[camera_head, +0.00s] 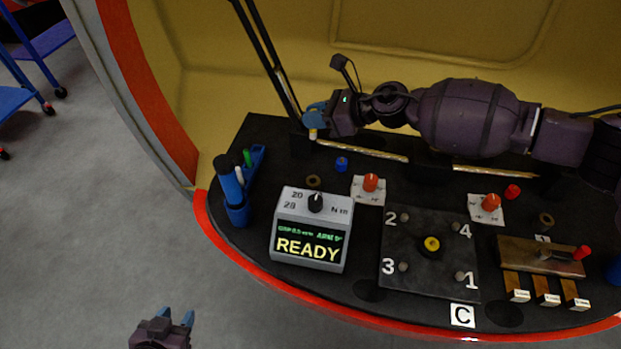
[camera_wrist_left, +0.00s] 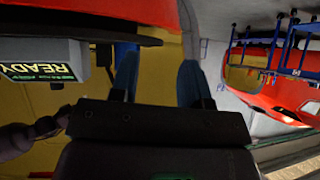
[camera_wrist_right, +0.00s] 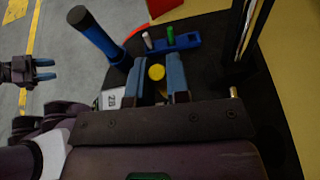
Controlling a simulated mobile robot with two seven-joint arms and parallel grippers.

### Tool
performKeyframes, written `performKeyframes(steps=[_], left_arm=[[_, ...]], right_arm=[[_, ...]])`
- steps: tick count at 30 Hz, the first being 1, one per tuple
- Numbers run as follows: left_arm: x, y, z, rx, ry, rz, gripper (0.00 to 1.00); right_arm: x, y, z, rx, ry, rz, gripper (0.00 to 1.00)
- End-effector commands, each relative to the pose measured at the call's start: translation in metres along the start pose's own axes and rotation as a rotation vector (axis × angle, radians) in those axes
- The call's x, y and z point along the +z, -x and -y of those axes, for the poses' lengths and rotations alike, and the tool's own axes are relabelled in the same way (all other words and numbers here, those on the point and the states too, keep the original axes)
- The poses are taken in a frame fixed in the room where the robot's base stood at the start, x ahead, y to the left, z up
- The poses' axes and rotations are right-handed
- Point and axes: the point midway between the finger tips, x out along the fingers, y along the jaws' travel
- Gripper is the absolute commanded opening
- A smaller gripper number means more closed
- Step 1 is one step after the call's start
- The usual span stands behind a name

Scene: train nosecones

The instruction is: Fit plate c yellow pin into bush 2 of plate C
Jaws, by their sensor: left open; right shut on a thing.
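Plate C (camera_head: 428,283) is a dark square plate on the black table, with its white C label at its front edge. Bush 2 (camera_head: 405,217) is at its far left corner and looks empty; a yellow round knob sits at the plate's middle. My right gripper (camera_head: 316,118) is shut on the yellow pin (camera_head: 313,133) above the table's far left, well away from the plate. The pin's round yellow end (camera_wrist_right: 156,72) shows between the fingers in the right wrist view. My left gripper (camera_head: 175,320) is open and empty over the floor, left of the table.
A grey READY box (camera_head: 312,230) stands between plate C and a blue holder (camera_head: 238,213) with a blue tool. Red knobs on white cards (camera_head: 370,185) lie behind the plate. A brown block with tagged strips (camera_head: 540,257) is at right. Thin rods lie along the back.

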Motion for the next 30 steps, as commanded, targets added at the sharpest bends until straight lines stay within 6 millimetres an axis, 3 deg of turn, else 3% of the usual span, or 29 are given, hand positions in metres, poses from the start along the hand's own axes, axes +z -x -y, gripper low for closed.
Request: performKeyframes(steps=[1, 3, 12, 16, 23, 30], left_arm=[[0.007, -0.002, -0.001, 0.002, 0.000, 0.010, 0.43], [0.009, -0.004, -0.002, 0.004, 0.000, 0.013, 0.43], [0.022, -0.015, -0.004, 0.009, -0.002, 0.030, 0.43], [0.024, -0.020, -0.004, 0.010, -0.004, 0.031, 0.43], [0.027, -0.022, -0.003, 0.009, -0.005, 0.037, 0.43], [0.045, -0.025, -0.003, 0.011, -0.010, 0.069, 0.43]], right_arm=[[-0.019, -0.007, -0.001, 0.003, -0.012, -0.003, 0.00], [-0.035, -0.014, -0.001, 0.003, -0.014, -0.004, 0.00], [-0.094, -0.039, -0.002, 0.003, -0.016, -0.004, 0.00], [-0.112, -0.046, -0.002, 0.003, -0.012, -0.003, 0.00], [-0.122, -0.051, -0.001, 0.001, -0.007, -0.001, 0.00], [-0.160, -0.067, -0.002, 0.003, -0.014, -0.003, 0.00]])
